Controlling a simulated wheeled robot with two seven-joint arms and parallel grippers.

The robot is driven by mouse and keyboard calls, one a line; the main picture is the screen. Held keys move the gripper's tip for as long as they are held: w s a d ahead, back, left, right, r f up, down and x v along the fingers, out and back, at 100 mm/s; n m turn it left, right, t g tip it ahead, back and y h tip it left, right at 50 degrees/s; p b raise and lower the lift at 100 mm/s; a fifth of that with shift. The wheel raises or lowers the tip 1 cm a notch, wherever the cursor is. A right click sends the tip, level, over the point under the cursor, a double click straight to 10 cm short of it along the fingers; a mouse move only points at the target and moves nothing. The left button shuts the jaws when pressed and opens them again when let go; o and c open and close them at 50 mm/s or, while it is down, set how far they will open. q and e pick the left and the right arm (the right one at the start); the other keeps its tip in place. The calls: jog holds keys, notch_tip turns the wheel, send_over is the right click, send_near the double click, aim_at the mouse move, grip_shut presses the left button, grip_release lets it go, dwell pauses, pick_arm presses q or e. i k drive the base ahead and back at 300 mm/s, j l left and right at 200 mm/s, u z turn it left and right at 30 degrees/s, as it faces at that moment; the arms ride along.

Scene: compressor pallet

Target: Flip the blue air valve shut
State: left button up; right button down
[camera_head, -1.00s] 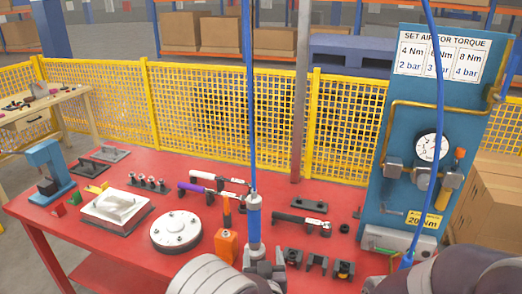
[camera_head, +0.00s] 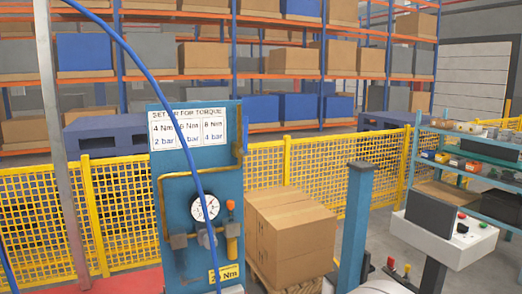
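A blue air panel (camera_head: 170,215) stands left of centre, with a round white gauge (camera_head: 205,208) on it. Beside the gauge is a brass fitting (camera_head: 232,237) with an orange-red knob (camera_head: 230,205). I cannot make out a blue valve handle anywhere in the view. A blue hose (camera_head: 184,140) crosses in front of the panel. Neither of my grippers shows.
Cardboard boxes (camera_head: 290,238) sit on a pallet right of the panel. A console (camera_head: 440,240) with coloured buttons is at the right, with red and yellow levers (camera_head: 398,268) nearby. Yellow mesh fencing (camera_head: 120,215) runs behind.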

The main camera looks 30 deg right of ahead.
aim_at(244, 151)
jog(key=z, duration=1)
